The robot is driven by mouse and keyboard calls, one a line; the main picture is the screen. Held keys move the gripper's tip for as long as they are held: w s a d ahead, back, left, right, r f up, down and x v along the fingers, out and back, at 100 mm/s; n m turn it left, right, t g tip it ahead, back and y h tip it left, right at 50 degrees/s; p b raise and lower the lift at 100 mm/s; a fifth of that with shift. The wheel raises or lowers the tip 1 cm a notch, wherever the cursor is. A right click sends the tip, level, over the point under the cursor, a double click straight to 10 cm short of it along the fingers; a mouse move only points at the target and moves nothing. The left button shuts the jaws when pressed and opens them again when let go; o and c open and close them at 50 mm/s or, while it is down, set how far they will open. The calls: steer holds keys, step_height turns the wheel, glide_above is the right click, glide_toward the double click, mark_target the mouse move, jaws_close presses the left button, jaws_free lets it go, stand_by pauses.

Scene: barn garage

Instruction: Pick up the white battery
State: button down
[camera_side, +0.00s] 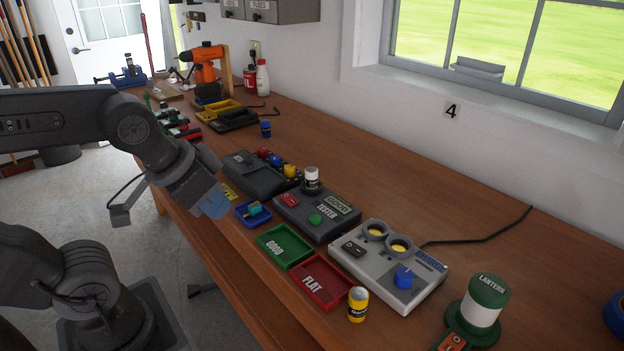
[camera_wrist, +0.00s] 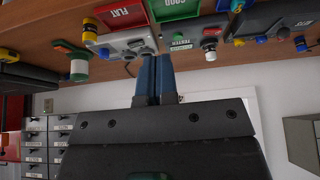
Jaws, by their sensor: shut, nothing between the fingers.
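The white battery (camera_side: 311,176) is a short white cylinder with a dark lower part. It stands upright on the dark grey tester (camera_side: 318,231), near its back left corner, in the side view. In the wrist view, which is upside down, the battery (camera_wrist: 210,43) shows small on the tester near the top. My gripper (camera_side: 214,205) has blue fingers and is shut and empty. In the side view it is to the left of the tester, near the bench's front edge, apart from the battery. Its closed fingers (camera_wrist: 155,62) fill the middle of the wrist view.
Green GOOD tray (camera_side: 284,246) and red FLAT tray (camera_side: 322,280) lie in front of the tester. A grey charger (camera_side: 388,265) stands right of it, and a dark holder with several coloured batteries (camera_side: 258,175) left. A yellow battery (camera_side: 358,304) and green lantern (camera_side: 478,308) are nearer the camera.

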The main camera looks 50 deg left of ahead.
stand_by(0.3)
steer(key=c, duration=0.7)
jaws_free()
steer(key=shift+r, duration=0.1)
steer(key=w+a+r+n+g, duration=0.1)
steer(key=w+a+r+n, duration=0.1)
steer(key=w+r+n, duration=0.45)
steer(key=n+g, duration=0.5)
steer(key=n, duration=0.4)
glide_above(311, 169)
step_height(311, 169, down, 5)
steer(key=shift+n, duration=0.25)
steer(key=f, duration=0.8)
steer(key=shift+w+d+f, duration=0.15)
steer(key=shift+w+d, duration=0.05)
steer(key=shift+d, duration=0.1)
steer(key=shift+s+a+f, duration=0.1)
steer(key=shift+a+f, duration=0.05)
steer(key=shift+f, duration=1.2)
steer(key=shift+s+a+f, duration=0.1)
steer(key=shift+f, duration=1.25)
